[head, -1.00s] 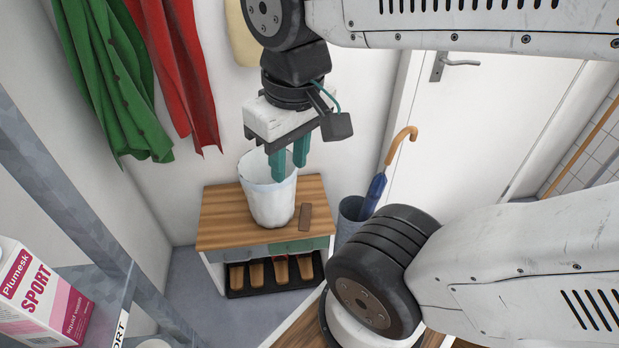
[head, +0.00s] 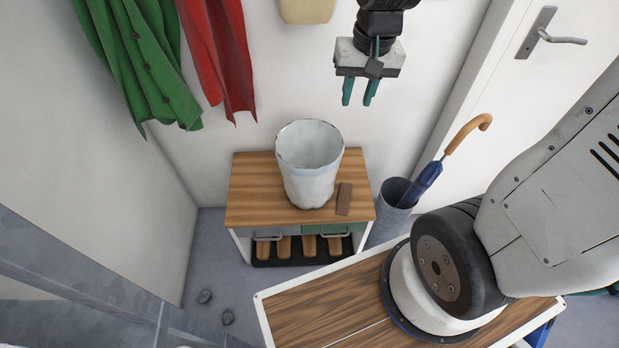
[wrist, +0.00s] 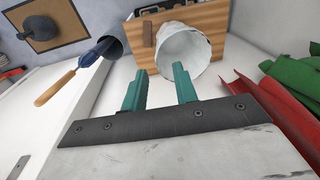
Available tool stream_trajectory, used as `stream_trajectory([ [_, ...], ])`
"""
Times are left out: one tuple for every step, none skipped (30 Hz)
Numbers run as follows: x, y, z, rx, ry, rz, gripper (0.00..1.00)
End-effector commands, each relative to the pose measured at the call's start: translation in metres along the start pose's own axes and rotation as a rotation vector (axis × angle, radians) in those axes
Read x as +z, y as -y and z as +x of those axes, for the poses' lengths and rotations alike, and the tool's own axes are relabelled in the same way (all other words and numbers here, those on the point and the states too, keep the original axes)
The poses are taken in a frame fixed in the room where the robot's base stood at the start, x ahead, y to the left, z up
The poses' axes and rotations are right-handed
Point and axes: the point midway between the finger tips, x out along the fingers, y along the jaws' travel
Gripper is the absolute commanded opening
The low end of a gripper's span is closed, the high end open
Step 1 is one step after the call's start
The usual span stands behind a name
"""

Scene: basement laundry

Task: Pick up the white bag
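The white bag (head: 309,180) stands upright with its mouth open on the wooden top of a small bench (head: 250,190). It also shows in the wrist view (wrist: 185,52), beyond my fingertips. My gripper (head: 359,103) is up against the wall side, above and to the right of the bag, clear of it. Its two teal fingers are apart with nothing between them, as the wrist view also shows (wrist: 162,76).
A brown block (head: 344,198) lies right beside the bag. A bin (head: 393,207) holding an umbrella (head: 430,180) stands right of the bench. Green (head: 140,60) and red (head: 220,60) garments hang on the wall at left.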

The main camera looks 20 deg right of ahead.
Motion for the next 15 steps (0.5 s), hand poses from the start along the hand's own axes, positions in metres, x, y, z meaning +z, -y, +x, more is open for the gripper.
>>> stream_trajectory([
  [-0.013, 0.000, 0.022, 0.002, 0.017, 0.033, 0.29],
  [-0.020, 0.000, 0.034, 0.001, 0.019, 0.056, 0.29],
  [-0.030, -0.001, 0.050, 0.000, 0.023, 0.084, 0.29],
  [-0.037, -0.001, 0.062, 0.000, 0.024, 0.107, 0.29],
  [-0.043, -0.002, 0.075, 0.000, 0.027, 0.129, 0.29],
  [-0.051, -0.003, 0.093, 0.001, 0.029, 0.158, 0.29],
  [-0.056, -0.004, 0.107, 0.003, 0.031, 0.181, 0.29],
  [-0.061, -0.006, 0.120, 0.004, 0.033, 0.202, 0.29],
  [-0.066, -0.008, 0.138, 0.006, 0.035, 0.231, 0.29],
  [-0.069, -0.010, 0.151, 0.008, 0.036, 0.250, 0.29],
  [-0.072, -0.011, 0.163, 0.010, 0.037, 0.268, 0.29],
  [-0.075, -0.014, 0.178, 0.013, 0.037, 0.292, 0.29],
  [-0.077, -0.015, 0.189, 0.015, 0.037, 0.307, 0.29],
  [-0.078, -0.017, 0.199, 0.017, 0.038, 0.322, 0.29],
  [-0.080, -0.019, 0.210, 0.019, 0.038, 0.340, 0.29],
])
